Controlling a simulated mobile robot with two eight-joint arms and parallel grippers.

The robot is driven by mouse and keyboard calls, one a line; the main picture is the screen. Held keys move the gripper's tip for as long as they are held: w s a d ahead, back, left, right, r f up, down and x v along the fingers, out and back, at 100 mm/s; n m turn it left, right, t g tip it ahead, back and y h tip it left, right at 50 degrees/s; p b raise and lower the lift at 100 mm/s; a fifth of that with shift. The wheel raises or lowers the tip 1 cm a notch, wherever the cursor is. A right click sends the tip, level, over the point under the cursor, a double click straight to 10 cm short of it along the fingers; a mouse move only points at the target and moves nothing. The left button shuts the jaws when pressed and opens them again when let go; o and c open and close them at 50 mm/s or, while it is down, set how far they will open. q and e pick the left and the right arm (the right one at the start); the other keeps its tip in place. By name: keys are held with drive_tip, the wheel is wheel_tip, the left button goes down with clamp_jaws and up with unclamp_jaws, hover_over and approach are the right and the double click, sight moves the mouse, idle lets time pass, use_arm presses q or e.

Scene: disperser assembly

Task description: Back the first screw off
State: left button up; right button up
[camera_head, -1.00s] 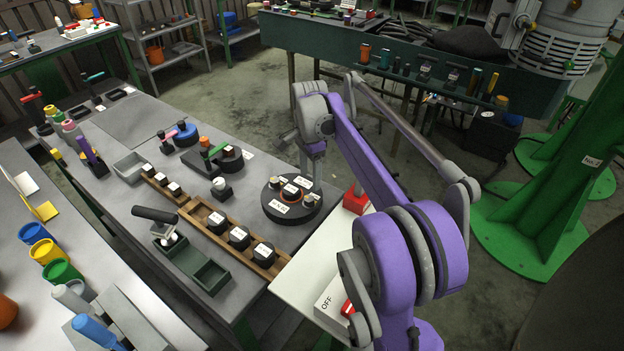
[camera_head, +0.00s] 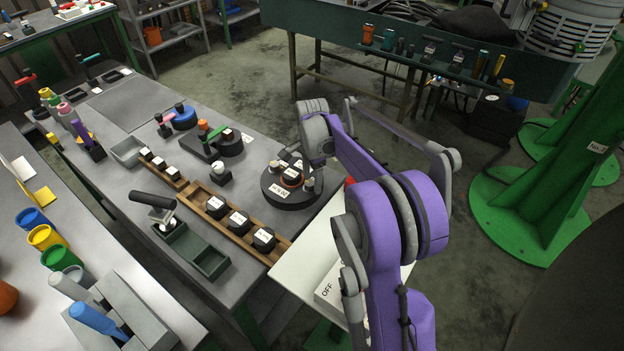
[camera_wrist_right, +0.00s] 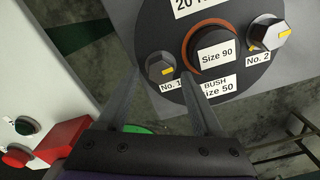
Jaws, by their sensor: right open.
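In the right wrist view, screw No. 1 (camera_wrist_right: 160,68) is a grey knob with a yellow mark left of the ring. Screw No. 2 (camera_wrist_right: 268,32) is a paler knob on the right. My right gripper (camera_wrist_right: 159,78) is open, its fingertips either side of screw No. 1 in the picture; I cannot tell whether they touch it. In the head view the right gripper (camera_head: 315,165) is over the disc's right side. My left gripper is out of view.
A wooden rack (camera_head: 193,198) with dark labelled pieces stands left of the disc. A green tray (camera_head: 207,262) is in front of it. A white panel with an OFF box (camera_head: 328,290) stands at the bench's right edge. A red button (camera_wrist_right: 17,155) shows in the wrist view.

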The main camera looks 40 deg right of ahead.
drive_tip(key=shift+f, duration=0.2)
drive_tip(key=shift+c, duration=0.3)
clamp_jaws()
